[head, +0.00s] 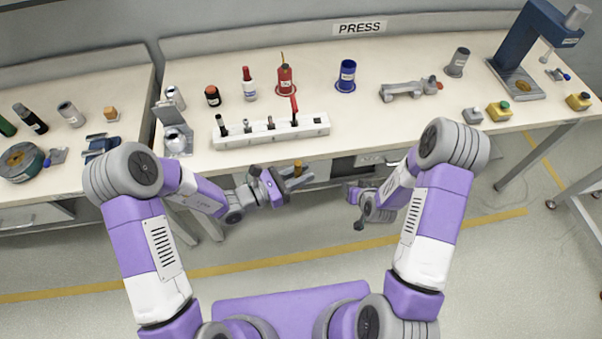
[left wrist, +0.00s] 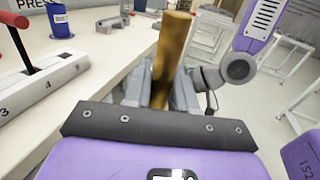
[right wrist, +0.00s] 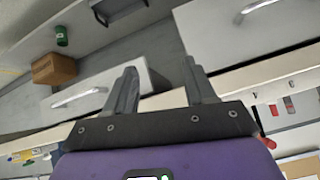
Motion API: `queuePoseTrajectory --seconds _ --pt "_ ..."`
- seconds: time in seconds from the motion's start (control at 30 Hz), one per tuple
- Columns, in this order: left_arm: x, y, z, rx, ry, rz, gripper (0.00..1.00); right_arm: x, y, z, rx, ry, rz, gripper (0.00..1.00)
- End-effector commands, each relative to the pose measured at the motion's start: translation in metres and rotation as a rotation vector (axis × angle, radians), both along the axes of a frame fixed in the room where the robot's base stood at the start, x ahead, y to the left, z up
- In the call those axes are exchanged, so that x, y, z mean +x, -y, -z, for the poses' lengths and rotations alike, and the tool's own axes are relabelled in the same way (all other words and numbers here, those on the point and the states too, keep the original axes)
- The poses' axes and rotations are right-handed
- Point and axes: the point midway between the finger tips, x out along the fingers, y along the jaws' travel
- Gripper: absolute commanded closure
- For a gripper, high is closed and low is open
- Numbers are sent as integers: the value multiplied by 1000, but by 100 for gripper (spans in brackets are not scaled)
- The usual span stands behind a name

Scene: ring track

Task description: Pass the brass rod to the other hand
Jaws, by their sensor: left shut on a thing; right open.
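The brass rod (head: 297,167) is upright in my left gripper (head: 294,178), which is shut on it in front of the bench edge. In the left wrist view the rod (left wrist: 171,55) stands between the fingers, its upper part rising above them and its lower part hidden. My right gripper (head: 352,191) is to the right of the rod, apart from it, small and partly hidden by its own arm in the head view. In the right wrist view its two fingers (right wrist: 160,92) are apart with nothing between them.
The bench (head: 400,115) lies behind both grippers, with drawers below its top. A white numbered block (head: 270,131) with tools stands near its front edge. A grey clamp-like fixture (head: 408,90) and a blue press (head: 530,45) are farther right. The floor in front is clear.

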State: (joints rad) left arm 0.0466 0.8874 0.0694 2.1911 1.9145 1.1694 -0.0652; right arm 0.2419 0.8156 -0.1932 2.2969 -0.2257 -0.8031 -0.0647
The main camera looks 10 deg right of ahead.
Motion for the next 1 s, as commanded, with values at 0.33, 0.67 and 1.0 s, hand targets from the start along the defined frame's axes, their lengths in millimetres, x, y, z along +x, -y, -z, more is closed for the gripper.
queuePoseTrajectory --seconds 0.33,0.67,1.0 --pt "0 0 0 -1 0 0 100 -130 -106 64 237 -528 -23 45" --pt "0 0 0 -1 0 0 100 -190 -150 59 320 -736 -72 45" --pt "0 0 0 -1 0 0 100 -191 -152 58 322 -741 -74 45"
